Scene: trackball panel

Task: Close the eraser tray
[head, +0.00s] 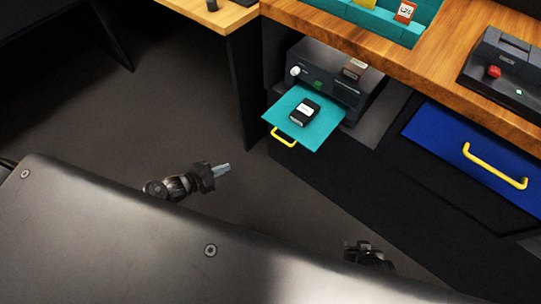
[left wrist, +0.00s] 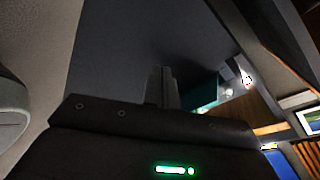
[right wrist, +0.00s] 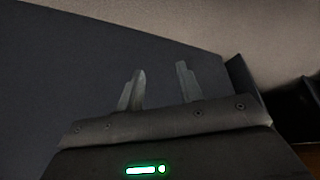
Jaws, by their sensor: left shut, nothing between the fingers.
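The eraser tray (head: 319,131) is a teal flat tray sticking out from a dark device under the wooden counter. It has a yellow handle (head: 284,137) at its front. A black eraser with a white label (head: 304,111) lies on it. In the left wrist view part of a teal surface, seemingly the tray, shows (left wrist: 205,95). My left gripper (head: 224,169) is shut and empty, left of and nearer than the tray, apart from it. My right gripper (right wrist: 160,88) is open and empty in the right wrist view; in the head view it is low, right of centre, its fingers hard to see.
The dark device (head: 326,80) has a white knob (head: 295,71) and a green button. To the right is a blue drawer (head: 455,150) with a yellow handle (head: 494,167). A teal bin (head: 385,30) and a black machine (head: 507,70) stand on the counter (head: 415,65). The floor between is clear.

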